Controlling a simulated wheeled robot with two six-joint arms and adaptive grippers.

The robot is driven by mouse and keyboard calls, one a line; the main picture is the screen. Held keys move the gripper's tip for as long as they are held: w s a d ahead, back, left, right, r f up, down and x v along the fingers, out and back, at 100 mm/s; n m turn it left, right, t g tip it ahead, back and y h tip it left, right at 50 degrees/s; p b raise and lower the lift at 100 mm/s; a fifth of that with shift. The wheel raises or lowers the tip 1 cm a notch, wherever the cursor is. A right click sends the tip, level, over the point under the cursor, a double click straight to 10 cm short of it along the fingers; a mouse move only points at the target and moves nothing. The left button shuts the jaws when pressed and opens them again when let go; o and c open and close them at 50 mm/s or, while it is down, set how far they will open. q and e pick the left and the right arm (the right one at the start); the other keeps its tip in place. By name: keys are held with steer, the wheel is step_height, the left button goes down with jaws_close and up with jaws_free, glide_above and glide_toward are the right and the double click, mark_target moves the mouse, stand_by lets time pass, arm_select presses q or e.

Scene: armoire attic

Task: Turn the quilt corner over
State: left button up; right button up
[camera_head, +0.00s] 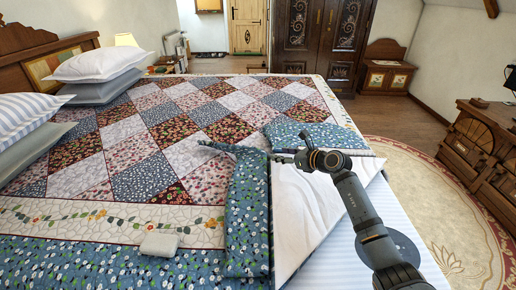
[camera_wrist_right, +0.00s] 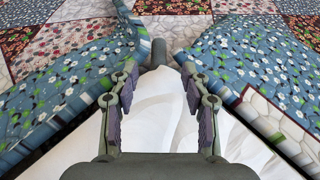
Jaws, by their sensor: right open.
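The patchwork quilt (camera_head: 165,133) covers the bed, with a blue floral border. Near its right-hand corner, blue floral flaps are folded back on either side of an exposed white area (camera_head: 305,205). My right gripper (camera_head: 285,158) is over the top of this white area, between the flaps. In the wrist view, its jaws (camera_wrist_right: 158,82) are apart with white cloth showing between them. A blue floral flap (camera_wrist_right: 50,95) lies left of the jaws and another (camera_wrist_right: 255,70) lies right. I cannot tell whether the fingertips touch the cloth. My left gripper is not in view.
A small pale block (camera_head: 160,244) lies on the quilt's near border. Pillows (camera_head: 100,65) are stacked at the left by the headboard. A dark armoire (camera_head: 322,40) stands at the back. Open floor with a round rug (camera_head: 440,200) lies right of the bed, beside a wooden dresser (camera_head: 478,150).

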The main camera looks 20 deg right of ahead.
mark_target(264, 152)
steer(key=shift+w+a, duration=0.15)
steer(key=b+x, duration=0.1)
steer(key=x, duration=0.7)
steer(key=shift+w+a+f+b, duration=0.2)
steer(key=shift+f+b, duration=0.1)
steer(key=shift+b, duration=0.1)
steer(key=shift+w+a+f, duration=0.2)
steer(key=shift+w+a, duration=0.05)
steer(key=shift+w, duration=0.25)
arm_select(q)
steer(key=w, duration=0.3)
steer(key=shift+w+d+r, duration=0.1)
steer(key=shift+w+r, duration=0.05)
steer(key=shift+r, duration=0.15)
arm_select(e)
jaws_close()
